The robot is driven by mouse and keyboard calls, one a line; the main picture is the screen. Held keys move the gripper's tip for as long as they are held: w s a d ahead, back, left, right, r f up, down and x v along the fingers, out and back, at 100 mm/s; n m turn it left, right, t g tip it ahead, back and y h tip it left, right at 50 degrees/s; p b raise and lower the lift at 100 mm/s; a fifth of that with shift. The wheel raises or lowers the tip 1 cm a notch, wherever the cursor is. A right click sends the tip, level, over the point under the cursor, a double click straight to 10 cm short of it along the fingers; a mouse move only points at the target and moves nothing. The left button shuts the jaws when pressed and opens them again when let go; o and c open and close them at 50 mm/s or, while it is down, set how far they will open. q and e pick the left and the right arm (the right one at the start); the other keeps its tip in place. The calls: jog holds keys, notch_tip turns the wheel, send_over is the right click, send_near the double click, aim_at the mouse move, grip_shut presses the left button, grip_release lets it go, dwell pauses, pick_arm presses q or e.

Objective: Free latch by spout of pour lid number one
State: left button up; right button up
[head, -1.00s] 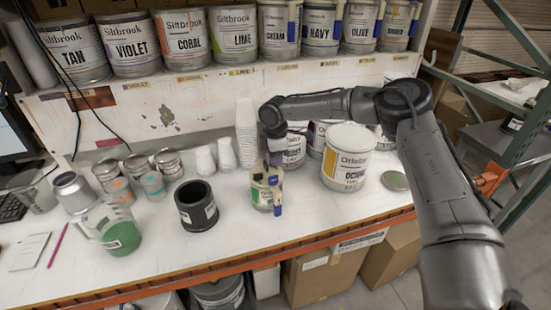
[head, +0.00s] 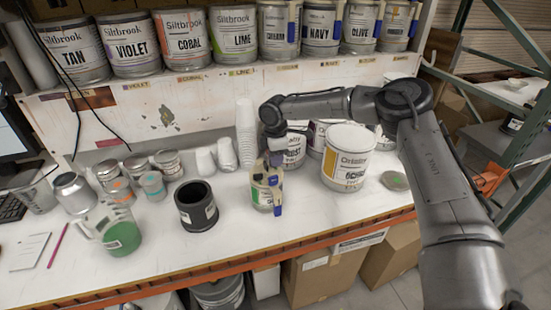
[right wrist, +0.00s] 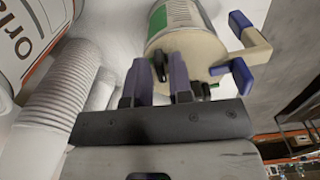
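A small can with a cream pour lid (head: 263,193) stands upright near the front of the bench, and blue parts show on its side. In the right wrist view the lid (right wrist: 199,48) has a blue-and-cream handle (right wrist: 248,42) at right and dark fittings on top; I cannot tell which is the latch. My right gripper (head: 271,159) is just above the lid, pointing down. In the right wrist view its two fingers (right wrist: 162,75) are apart, beside a dark fitting (right wrist: 176,64) at the lid's near edge. Contact is not clear. My left gripper is not in view.
A black pot (head: 196,206) stands left of the can, a large ochre can (head: 346,160) to its right. Stacked white cups (head: 246,135) and another can (head: 294,152) stand behind. A pitcher of green paint (head: 121,232) is farther left. The bench's front strip is clear.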

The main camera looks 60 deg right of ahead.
notch_tip(320, 180, up, 13)
jog(key=p, duration=0.1)
jog(key=shift+r+p, duration=0.2)
jog(key=shift+p, duration=0.2)
dwell(0.6)
